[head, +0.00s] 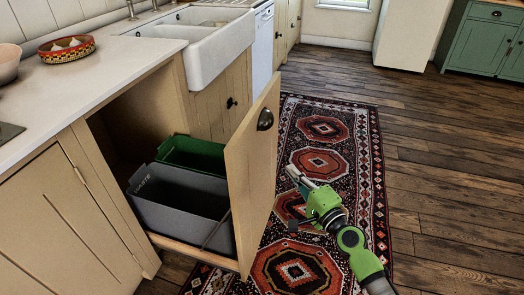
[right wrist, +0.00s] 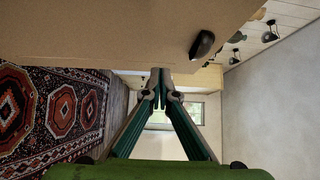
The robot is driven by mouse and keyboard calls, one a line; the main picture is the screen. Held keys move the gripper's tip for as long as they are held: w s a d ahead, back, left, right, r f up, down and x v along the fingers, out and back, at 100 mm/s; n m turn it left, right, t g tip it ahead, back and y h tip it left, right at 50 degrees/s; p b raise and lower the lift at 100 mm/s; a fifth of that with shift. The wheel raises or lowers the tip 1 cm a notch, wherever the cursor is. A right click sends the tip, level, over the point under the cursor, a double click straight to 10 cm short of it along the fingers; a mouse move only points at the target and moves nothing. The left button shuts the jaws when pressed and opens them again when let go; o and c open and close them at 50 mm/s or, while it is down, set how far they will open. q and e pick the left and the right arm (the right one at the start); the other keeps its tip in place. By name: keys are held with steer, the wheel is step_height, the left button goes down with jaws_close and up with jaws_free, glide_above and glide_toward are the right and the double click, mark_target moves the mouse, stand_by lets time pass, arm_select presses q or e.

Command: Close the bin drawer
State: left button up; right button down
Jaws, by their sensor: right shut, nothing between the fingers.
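The bin drawer is pulled out of the cabinet under the counter. Its tall wooden front (head: 252,185) has a dark cup handle (head: 265,119). Behind the front sit a grey bin (head: 180,208) marked "WASTE" and a green bin (head: 192,154). My right gripper (head: 291,171) is shut and empty, to the right of the drawer front and apart from the handle in the head view. In the right wrist view, the shut fingertips (right wrist: 161,72) are near the edge of a wooden panel (right wrist: 100,30) with a dark handle (right wrist: 202,45). Whether they touch it, I cannot tell. My left gripper is out of view.
A patterned rug (head: 325,130) lies on the wood floor beside the drawer. A white sink (head: 205,45) and the counter (head: 90,80) are above, with a patterned bowl (head: 66,50) on the counter. Open floor (head: 440,180) is at the right.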

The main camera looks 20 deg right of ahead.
glide_toward(260, 146)
steer(key=w+d, duration=0.2)
steer(key=w, duration=0.2)
steer(key=w+a, duration=0.1)
steer(key=a, duration=0.2)
steer(key=shift+w+p, duration=0.3)
steer(key=shift+w, duration=0.05)
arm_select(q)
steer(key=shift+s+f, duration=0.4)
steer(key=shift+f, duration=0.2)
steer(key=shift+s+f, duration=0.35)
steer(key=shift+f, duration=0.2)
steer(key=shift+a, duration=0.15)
